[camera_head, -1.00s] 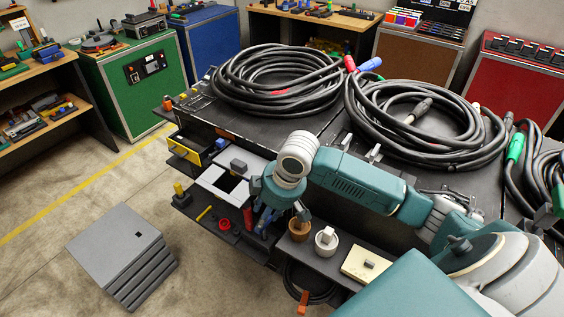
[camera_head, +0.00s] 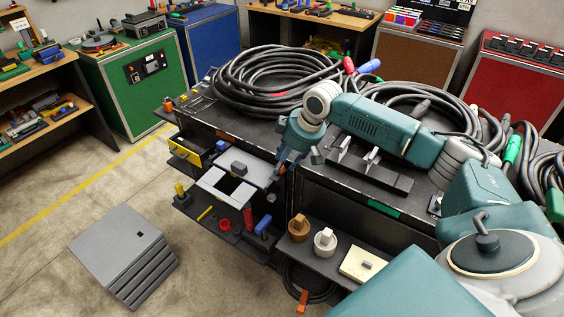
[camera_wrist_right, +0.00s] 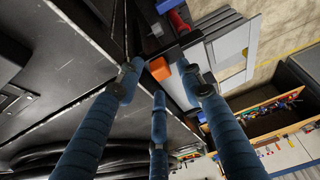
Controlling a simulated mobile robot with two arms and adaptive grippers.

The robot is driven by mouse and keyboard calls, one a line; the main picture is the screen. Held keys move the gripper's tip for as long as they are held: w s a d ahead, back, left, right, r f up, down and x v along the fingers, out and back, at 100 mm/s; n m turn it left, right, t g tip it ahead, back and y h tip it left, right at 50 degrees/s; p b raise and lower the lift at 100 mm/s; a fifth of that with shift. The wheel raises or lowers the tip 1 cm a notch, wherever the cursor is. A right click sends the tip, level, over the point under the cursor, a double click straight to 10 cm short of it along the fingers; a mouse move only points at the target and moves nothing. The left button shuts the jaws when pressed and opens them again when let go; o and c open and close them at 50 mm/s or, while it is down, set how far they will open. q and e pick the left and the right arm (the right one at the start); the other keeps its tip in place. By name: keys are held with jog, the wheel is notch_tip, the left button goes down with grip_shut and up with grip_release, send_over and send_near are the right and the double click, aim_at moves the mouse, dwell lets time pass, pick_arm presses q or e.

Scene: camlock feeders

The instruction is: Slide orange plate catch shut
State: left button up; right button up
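My right gripper (camera_head: 289,178) hangs at the dark cabinet's front edge, right of the pale grey plates on the side shelf. Its blue fingers are spread apart with nothing between them in the right wrist view (camera_wrist_right: 160,88). There, an orange block (camera_wrist_right: 159,68), which looks like the orange plate catch, lies just beyond the fingertips, between the left and right fingers. I cannot tell whether a finger touches either piece. The catch is not clear in the head view. My left gripper is not in view.
Grey plates (camera_head: 210,178) and a red cylinder (camera_head: 248,217) stand left of the gripper. A brown knob (camera_head: 298,226), a white knob (camera_head: 325,240) and a cream block (camera_head: 361,263) sit on a low shelf. Black cable coils (camera_head: 278,80) cover the cabinet top.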

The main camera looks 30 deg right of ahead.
jog(key=shift+x, duration=1)
jog(key=shift+c, duration=0.3)
